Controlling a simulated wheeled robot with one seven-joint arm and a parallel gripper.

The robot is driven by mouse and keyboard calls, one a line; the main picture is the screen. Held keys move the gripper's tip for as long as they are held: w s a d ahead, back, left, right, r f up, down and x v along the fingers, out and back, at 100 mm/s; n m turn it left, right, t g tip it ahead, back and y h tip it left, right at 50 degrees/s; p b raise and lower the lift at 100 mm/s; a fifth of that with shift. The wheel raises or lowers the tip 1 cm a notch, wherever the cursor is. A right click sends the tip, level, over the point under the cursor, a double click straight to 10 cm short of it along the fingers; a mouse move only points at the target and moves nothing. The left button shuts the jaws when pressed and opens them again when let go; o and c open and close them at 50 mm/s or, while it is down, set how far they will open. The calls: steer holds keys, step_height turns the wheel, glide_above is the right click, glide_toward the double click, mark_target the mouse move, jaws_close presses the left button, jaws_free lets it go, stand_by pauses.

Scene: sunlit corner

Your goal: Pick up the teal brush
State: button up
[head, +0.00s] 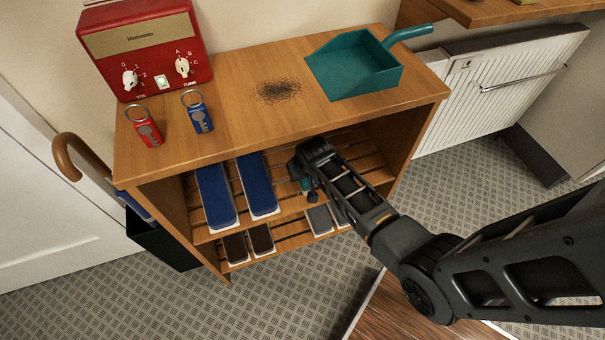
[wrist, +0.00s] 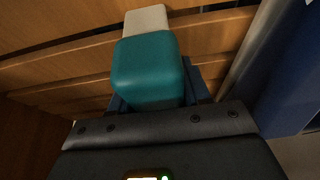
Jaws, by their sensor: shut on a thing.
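The teal brush (wrist: 148,68) fills the middle of the wrist view, with a pale beige part at its far end. My gripper (wrist: 158,98) is shut on it, with dark finger parts showing on both sides. In the head view my gripper (head: 302,178) reaches into the open front of the wooden shelf unit. I cannot tell whether the brush still touches the slats.
The shelf unit (head: 235,75) carries a red radio (head: 145,45), two key fobs, a dark crumb patch (head: 279,90) and a teal dustpan (head: 355,65) on top. Blue-soled shoes (head: 215,195) stand left of my gripper on the slatted shelf. More shoes stand below.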

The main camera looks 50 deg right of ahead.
steer(key=shift+r, duration=0.5)
steer(key=v, duration=0.2)
steer(key=shift+s+a+r+p, duration=0.1)
steer(key=shift+a+r+p, duration=0.05)
steer(key=shift+r+p, duration=0.25)
steer(key=s+a, duration=0.3)
steer(key=s, duration=0.1)
steer(key=s+a, duration=0.3)
steer(key=s, duration=0.2)
steer(key=s+a, duration=0.3)
steer(key=s, duration=0.2)
steer(key=shift+a+p, duration=0.2)
steer(key=shift+p, duration=0.1)
steer(key=o, duration=0.6)
steer(key=shift+c, duration=0.2)
steer(key=c, duration=0.4)
steer(key=shift+o, duration=0.2)
